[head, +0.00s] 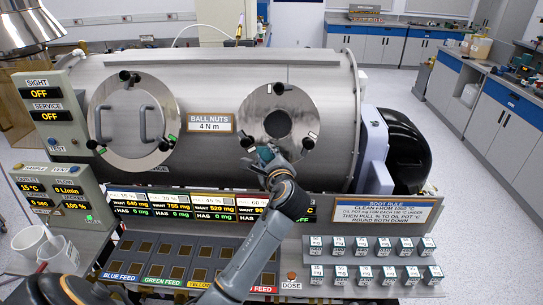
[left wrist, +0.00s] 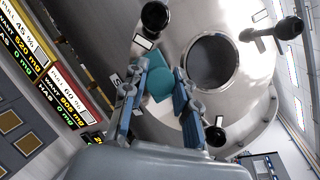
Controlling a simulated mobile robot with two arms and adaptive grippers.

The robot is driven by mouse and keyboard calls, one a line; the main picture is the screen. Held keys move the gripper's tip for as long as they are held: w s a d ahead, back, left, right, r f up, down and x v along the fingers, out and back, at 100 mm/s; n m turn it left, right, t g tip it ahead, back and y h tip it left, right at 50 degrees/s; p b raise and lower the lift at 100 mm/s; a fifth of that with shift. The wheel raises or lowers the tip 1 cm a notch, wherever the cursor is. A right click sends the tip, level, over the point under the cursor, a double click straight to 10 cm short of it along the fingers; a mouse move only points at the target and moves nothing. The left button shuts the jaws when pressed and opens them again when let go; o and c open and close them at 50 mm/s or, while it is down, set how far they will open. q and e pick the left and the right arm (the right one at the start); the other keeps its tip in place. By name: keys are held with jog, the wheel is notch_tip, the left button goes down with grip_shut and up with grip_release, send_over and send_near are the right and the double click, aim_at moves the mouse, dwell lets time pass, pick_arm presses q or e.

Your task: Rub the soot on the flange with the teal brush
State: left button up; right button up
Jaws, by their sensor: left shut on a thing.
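The steel flange (head: 252,112) is a round plate with a dark round opening on the right part of the big cylinder; black ball nuts sit around its rim. It fills much of the left wrist view (left wrist: 255,75). My left gripper (head: 267,158) is in front of the flange's lower edge, below the opening. In the left wrist view its fingers (left wrist: 162,84) are shut on the teal brush (left wrist: 158,86), whose teal block shows between them. The brush (head: 266,153) is mostly hidden in the head view. I cannot make out the soot or whether the brush touches the flange. My right gripper is not in view.
A second flange with two handles (head: 135,122) is on the left of the cylinder. Below stand a display row (head: 185,206), feed trays (head: 165,262) and several small labelled blocks (head: 365,272). A soot rule sign (head: 385,208) is at right.

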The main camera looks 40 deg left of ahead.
pick_arm(q)
jog(key=shift+s+a, duration=0.2)
jog(key=shift+a, duration=0.15)
jog(key=s+d+r, duration=0.1)
jog(key=s+d, duration=0.1)
jog(key=s, duration=0.1)
jog(key=s+r, duration=0.1)
jog(key=shift+s+d+r, duration=0.2)
jog(key=shift+d+r, duration=0.1)
jog(key=shift+d, duration=0.1)
